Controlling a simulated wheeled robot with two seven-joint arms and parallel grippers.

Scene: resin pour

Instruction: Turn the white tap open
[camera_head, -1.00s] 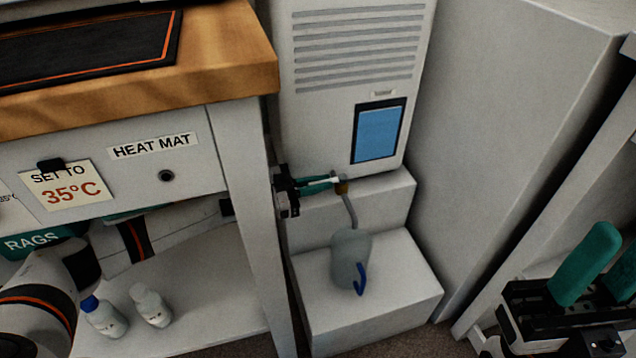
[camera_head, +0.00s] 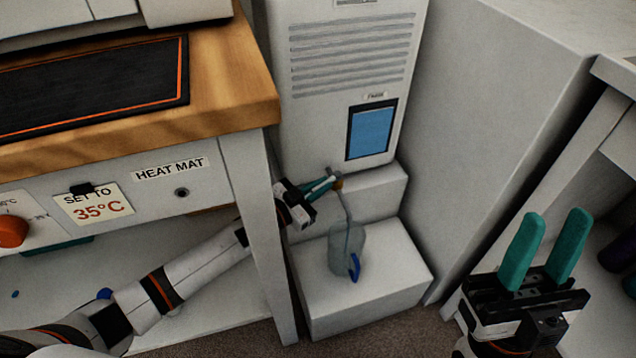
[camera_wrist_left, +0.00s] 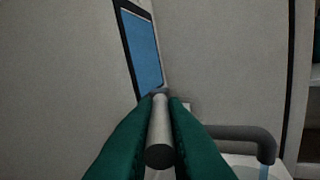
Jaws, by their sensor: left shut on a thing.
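My left gripper (camera_head: 325,186) is shut on this lever. In the left wrist view the lever is a pale grey cylinder (camera_wrist_left: 160,132) between the two teal fingers (camera_wrist_left: 160,125). A grey spout (camera_head: 347,210) runs down from the valve to a clear jug (camera_head: 342,245) with a blue handle (camera_head: 355,267). My right gripper (camera_head: 554,219) is open and empty at the lower right.
The jug stands on a white step (camera_head: 385,275) below the cabinet (camera_head: 330,130). A bench with a wooden top (camera_head: 225,90) and a white leg (camera_head: 262,230) is close on the left, my left arm passing behind the leg. A shelf unit stands at the right.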

